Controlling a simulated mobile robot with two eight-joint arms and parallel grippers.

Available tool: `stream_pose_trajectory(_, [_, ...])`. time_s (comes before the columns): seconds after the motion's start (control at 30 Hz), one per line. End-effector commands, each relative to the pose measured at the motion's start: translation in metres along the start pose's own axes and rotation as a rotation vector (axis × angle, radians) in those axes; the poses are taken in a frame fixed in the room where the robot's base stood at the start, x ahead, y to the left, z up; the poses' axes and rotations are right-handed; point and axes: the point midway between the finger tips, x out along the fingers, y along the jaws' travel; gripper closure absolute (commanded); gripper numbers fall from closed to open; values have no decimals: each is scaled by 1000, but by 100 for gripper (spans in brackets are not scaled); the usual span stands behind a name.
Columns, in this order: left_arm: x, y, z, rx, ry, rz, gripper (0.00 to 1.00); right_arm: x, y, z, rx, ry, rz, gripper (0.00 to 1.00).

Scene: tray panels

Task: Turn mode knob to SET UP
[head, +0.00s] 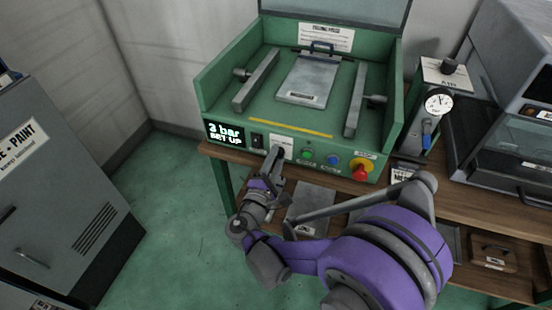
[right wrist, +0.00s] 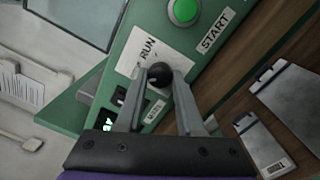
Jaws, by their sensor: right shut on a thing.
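The mode knob (right wrist: 157,76) is a round black knob on a white label plate marked RUN in the right wrist view. My right gripper (head: 275,156) reaches the front panel of the green machine (head: 325,164), and its fingers are shut on the knob, one on each side. In the head view the knob is hidden behind the fingers. The knob's pointer direction is not clear. My left gripper is not in view.
A black switch (head: 257,140) is just left.

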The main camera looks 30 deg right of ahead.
Motion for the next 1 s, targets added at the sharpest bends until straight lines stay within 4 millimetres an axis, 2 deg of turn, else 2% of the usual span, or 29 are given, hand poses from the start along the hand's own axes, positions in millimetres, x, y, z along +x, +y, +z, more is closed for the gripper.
stream_pose_trajectory(0.63, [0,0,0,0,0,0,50,0,0,0,-46,3,0,100])
stream_pose_trajectory(0.67, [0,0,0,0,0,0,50,0,0,0,-46,3,0,58])
stream_pose_trajectory(0.7, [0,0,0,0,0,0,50,0,0,0,-46,3,0,51])
stream_pose_trajectory(0.8, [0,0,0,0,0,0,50,0,0,0,-46,3,0,33])
stream_pose_trajectory(1.0, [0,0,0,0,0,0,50,0,0,0,-46,2,1,33])
